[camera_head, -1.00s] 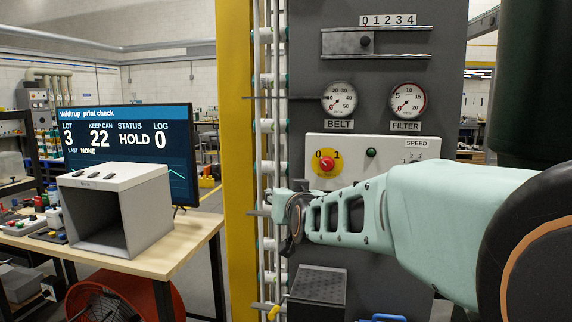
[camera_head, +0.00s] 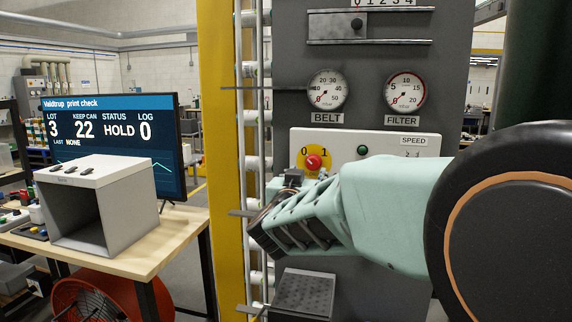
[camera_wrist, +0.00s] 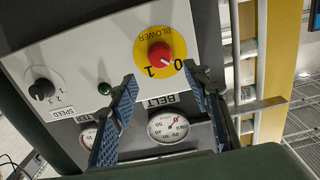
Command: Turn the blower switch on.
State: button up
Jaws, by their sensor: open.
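The blower switch is a red knob (camera_head: 313,161) on a yellow disc marked 0 and 1, on the white control panel (camera_head: 400,143). In the wrist view the panel appears upside down, with the red knob (camera_wrist: 160,54) and its BLOWER label in plain sight. I cannot tell for sure which mark the knob points at. My gripper (camera_head: 294,178) is just below and left of the knob in the head view. In the wrist view its two blue-grey fingers (camera_wrist: 160,80) are spread apart and empty, with the knob beyond the gap between their tips, not touched.
A green button (camera_head: 362,150) and a SPEED dial (camera_wrist: 41,89) share the panel. The BELT gauge (camera_head: 327,90) and FILTER gauge (camera_head: 404,91) are above it. A yellow post (camera_head: 219,150) and rods stand left. A dark box (camera_head: 303,292) sits below.

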aim_at(312, 164)
jog(key=p+x, duration=0.1)
jog(key=x, duration=0.8)
jog(key=shift+s, duration=0.1)
jog(key=shift+c, duration=0.7)
jog(key=shift+f, duration=0.1)
jog(key=c, duration=1)
